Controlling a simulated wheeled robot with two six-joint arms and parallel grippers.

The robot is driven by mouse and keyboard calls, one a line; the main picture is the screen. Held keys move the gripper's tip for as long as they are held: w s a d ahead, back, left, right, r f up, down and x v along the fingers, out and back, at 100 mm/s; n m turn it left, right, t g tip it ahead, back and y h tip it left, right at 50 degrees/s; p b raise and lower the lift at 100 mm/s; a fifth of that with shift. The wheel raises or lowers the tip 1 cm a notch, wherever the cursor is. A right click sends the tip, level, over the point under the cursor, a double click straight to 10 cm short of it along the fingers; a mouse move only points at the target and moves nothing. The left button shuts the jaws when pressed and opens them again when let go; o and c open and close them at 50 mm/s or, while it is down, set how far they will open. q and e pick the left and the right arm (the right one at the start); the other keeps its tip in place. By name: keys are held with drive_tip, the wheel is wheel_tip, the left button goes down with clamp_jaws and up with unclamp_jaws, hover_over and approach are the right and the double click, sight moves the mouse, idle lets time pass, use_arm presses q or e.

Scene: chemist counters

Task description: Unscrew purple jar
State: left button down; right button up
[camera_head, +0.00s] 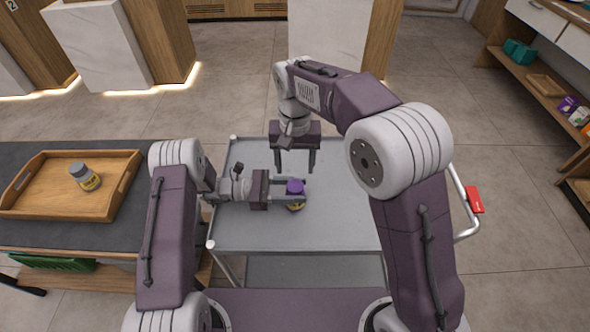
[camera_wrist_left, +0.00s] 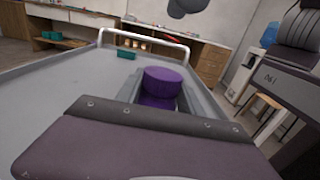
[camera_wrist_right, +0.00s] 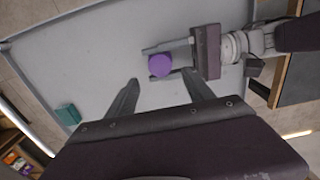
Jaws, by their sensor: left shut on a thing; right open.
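The purple jar (camera_head: 295,187) stands upright on the grey cart; its purple lid is on top and a yellowish label shows low on its side. My left gripper (camera_head: 290,194) lies level and is shut on the jar from the left. In the left wrist view the purple lid (camera_wrist_left: 163,82) shows beyond the gripper body. My right gripper (camera_head: 295,172) points down, open and empty, behind and above the jar. In the right wrist view the jar's lid (camera_wrist_right: 160,65) lies beyond the open fingers (camera_wrist_right: 163,90), apart from them.
The grey cart top (camera_head: 340,225) is mostly clear, with a handle with a red part (camera_head: 474,199) at right. A teal item (camera_wrist_right: 68,114) shows near the cart's edge in the right wrist view. At left, a wooden tray (camera_head: 110,206) holds a grey-lidded jar (camera_head: 85,177).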

sight(295, 186)
wheel_tip(295, 186, down, 8)
drive_tip(key=shift+f, duration=0.1)
idle(0.4)
clamp_jaws()
drive_tip(key=n, duration=0.3)
drive_tip(key=shift+o, duration=0.5)
unclamp_jaws()
